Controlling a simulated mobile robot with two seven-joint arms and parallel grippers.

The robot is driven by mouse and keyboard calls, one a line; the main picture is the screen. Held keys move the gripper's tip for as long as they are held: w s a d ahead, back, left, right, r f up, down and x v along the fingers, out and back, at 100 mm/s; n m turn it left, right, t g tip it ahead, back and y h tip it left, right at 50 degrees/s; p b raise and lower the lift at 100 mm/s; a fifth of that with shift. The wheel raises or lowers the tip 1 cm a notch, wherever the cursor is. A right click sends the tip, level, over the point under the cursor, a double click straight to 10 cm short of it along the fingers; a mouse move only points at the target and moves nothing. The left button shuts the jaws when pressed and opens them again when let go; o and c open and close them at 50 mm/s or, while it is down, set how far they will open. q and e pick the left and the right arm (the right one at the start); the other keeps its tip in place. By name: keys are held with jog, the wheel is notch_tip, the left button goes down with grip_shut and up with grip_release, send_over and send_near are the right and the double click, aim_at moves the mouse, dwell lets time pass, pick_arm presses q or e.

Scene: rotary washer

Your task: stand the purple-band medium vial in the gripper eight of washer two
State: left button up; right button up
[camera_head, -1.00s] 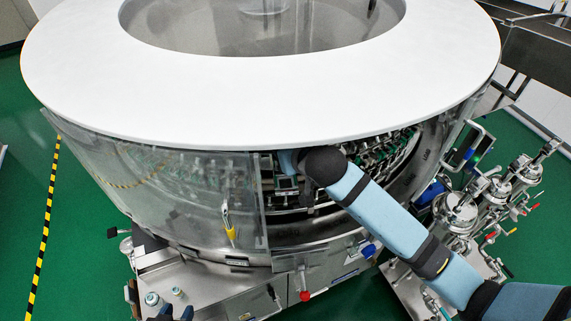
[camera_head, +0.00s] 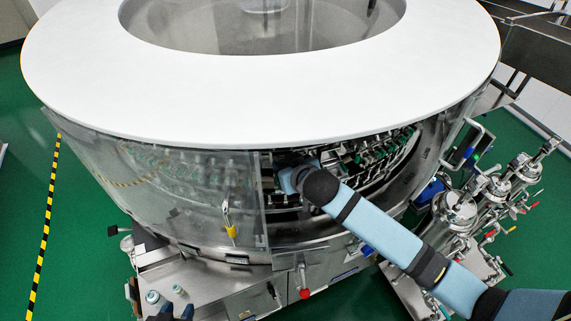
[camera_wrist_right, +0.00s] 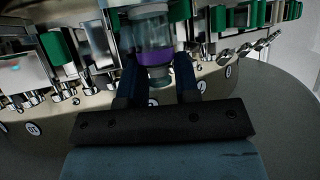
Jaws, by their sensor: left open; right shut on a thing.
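In the right wrist view, my right gripper (camera_wrist_right: 157,72) is shut on the purple-band vial (camera_wrist_right: 152,52), a clear vial with a purple band around it. The vial is among the washer's metal grippers with green parts (camera_wrist_right: 58,48). I cannot tell whether it is seated in one. Numbered round labels sit along the metal ring; the number nearest the vial is hard to read. In the head view, my right arm reaches through the opening of the washer (camera_head: 265,115), and its fingers and the vial are hidden. My left gripper (camera_head: 175,313) is open at the bottom edge, only partly in view.
Two small vials (camera_head: 152,297) (camera_head: 178,290) stand on the steel shelf (camera_head: 212,291) near my left gripper. A clear curved guard (camera_head: 190,190) closes the washer front left of the opening. Pipes and valves (camera_head: 460,212) stand at the right.

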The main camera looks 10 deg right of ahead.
jog(key=shift+f, duration=0.15)
jog(key=o, duration=0.5)
jog(key=shift+f, duration=0.1)
jog(key=o, duration=0.5)
jog(key=shift+c, duration=0.2)
